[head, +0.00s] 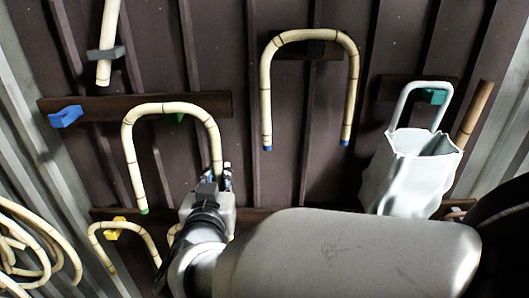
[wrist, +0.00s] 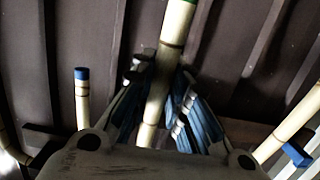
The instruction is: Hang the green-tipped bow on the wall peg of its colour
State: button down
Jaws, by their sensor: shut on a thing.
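The green-tipped bow (head: 127,140) is a pale cane U, arch up, in front of a dark wall board. Its left leg ends in a green tip (head: 144,211). My gripper (head: 219,180) is shut on its right leg. In the wrist view the cane (wrist: 163,85) runs between my gripper's fingers (wrist: 160,100), with green at the top edge. A green peg (head: 172,118) shows just under the arch, partly hidden; I cannot tell whether the bow touches it.
A blue-tipped bow (head: 265,95) hangs to the right. A blue peg (head: 65,117) is at left and a yellow peg (head: 117,228) bears another bow below. A pale container (head: 410,170) hangs by a teal peg (head: 438,96). Cane coils (head: 30,245) lie lower left.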

jog(key=shift+w+a+r+b, duration=0.1)
jog(key=shift+w+a+b, duration=0.1)
jog(key=shift+w, duration=0.65)
jog(key=shift+w+a+b, duration=0.1)
jog(key=shift+w+b, duration=0.05)
jog(key=shift+w, duration=0.7)
jog(key=shift+w+f+b, duration=0.3)
jog(key=shift+w+f, duration=0.15)
jog(key=shift+w, duration=0.2)
jog(key=c, duration=1.5)
grip_release()
jog(key=shift+o, duration=0.2)
jog(key=s+r, duration=0.1)
jog(key=s, duration=1.1)
jog(key=shift+d+r, duration=0.3)
jog(key=shift+d, duration=0.15)
